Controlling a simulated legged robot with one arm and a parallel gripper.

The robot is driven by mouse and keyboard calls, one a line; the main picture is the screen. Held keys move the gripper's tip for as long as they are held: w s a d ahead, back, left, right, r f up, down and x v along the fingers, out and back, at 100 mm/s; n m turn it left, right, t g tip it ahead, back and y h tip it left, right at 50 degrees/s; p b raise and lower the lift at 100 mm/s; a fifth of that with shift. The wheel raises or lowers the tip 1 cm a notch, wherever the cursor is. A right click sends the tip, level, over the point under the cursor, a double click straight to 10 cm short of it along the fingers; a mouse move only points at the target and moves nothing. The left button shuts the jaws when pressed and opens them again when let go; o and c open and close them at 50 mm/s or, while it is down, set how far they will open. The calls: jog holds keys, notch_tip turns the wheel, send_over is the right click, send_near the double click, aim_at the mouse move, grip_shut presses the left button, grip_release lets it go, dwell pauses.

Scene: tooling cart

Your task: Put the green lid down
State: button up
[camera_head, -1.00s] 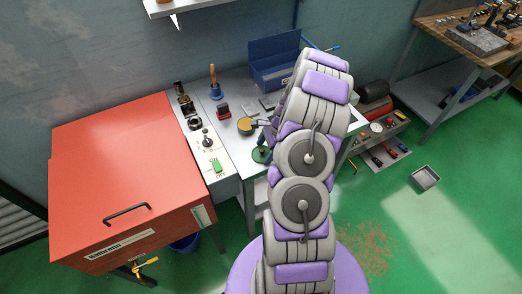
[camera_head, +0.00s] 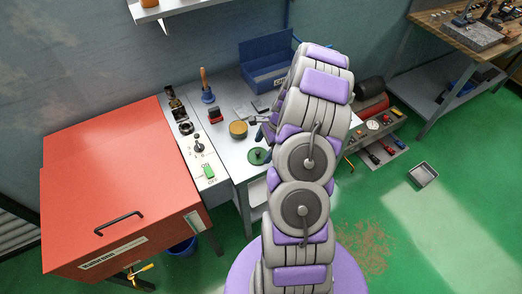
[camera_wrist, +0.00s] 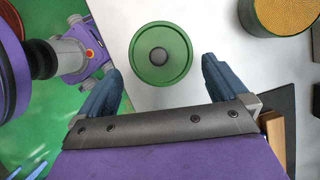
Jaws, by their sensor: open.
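The green lid (camera_wrist: 160,70) is a round disc with a dark knob in its middle. It lies flat on the pale table top near its front edge, and it also shows in the head view (camera_head: 258,156). My gripper (camera_wrist: 160,74) is open, with its two blue fingers apart on either side of and behind the lid in the wrist view. No contact between fingers and lid shows. In the head view my arm hides most of the gripper.
A yellow-topped round tin (camera_head: 238,129) stands behind the lid; it also shows in the wrist view (camera_wrist: 285,14). A blue open box (camera_head: 270,66), a red object (camera_head: 215,115) and a wooden-handled tool (camera_head: 206,86) stand farther back. A red cabinet (camera_head: 120,180) is at the left.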

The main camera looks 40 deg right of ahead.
jog(key=a+p+v, duration=0.1)
jog(key=v, duration=0.7)
jog(key=s+a+r+n+g+h, duration=0.1)
jog(key=s+a+r+n, duration=0.1)
jog(key=a+r+n, duration=0.7)
jog(key=s+a+r+n+g, duration=0.25)
jog(key=a+r, duration=0.55)
jog(key=a, duration=0.5)
jog(key=s+a+r+n+h, duration=0.1)
jog(key=s+a+n, duration=0.3)
jog(key=s, duration=0.6)
jog(key=s+a+r+n+h, duration=0.2)
jog(key=s+a+n, duration=0.3)
jog(key=s, duration=0.5)
jog(key=shift+r+n, duration=0.85)
jog(key=shift+n, duration=0.4)
jog(key=shift+w+f, duration=0.1)
jog(key=shift+f+b, duration=0.8)
jog(key=shift+f, duration=0.1)
